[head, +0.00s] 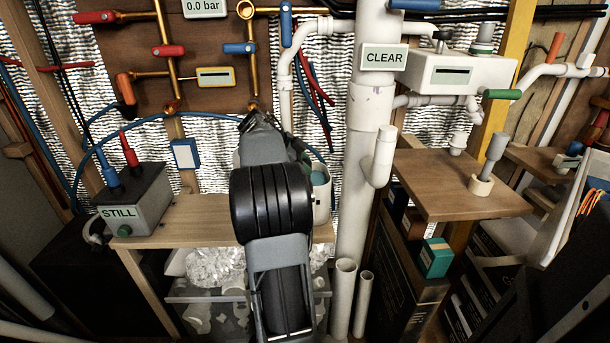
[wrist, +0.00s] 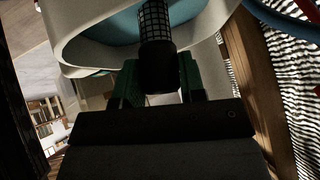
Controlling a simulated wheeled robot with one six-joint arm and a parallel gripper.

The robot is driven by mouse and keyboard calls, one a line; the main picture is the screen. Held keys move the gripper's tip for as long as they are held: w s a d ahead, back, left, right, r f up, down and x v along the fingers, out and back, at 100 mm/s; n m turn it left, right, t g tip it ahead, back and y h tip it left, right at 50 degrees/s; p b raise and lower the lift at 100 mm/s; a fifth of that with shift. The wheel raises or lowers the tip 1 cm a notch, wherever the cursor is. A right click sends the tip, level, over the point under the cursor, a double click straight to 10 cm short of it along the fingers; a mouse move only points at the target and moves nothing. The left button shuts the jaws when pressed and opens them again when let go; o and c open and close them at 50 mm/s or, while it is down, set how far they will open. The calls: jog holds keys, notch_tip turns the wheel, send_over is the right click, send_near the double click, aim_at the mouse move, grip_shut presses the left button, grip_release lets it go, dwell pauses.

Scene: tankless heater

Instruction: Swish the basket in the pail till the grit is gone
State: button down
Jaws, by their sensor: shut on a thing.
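The mesh basket (wrist: 155,22) is a dark cylinder with a grid pattern and a solid black end in the wrist view. My gripper (wrist: 158,84) is shut on that black end, with a green finger on each side. The pail (wrist: 72,50) is white, with blue water (wrist: 110,26) inside. The basket overlaps the pail's opening; I cannot tell how deep it sits or whether grit is on it. In the head view the pail (head: 322,200) stands on the wooden bench, partly behind my arm. The basket and fingertips are hidden there.
The bench (head: 190,222) has free room left of my arm. A grey box labelled STILL (head: 135,200) stands at its left end. A thick white pipe (head: 355,185) rises right of the pail. A CLEAR sign (head: 384,58) and a 0.0 bar display (head: 204,8) hang above.

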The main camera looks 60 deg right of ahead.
notch_tip(320, 180, up, 14)
jog(key=p, duration=0.9)
jog(key=shift+r+p, duration=0.15)
jog(key=shift+p, duration=0.25)
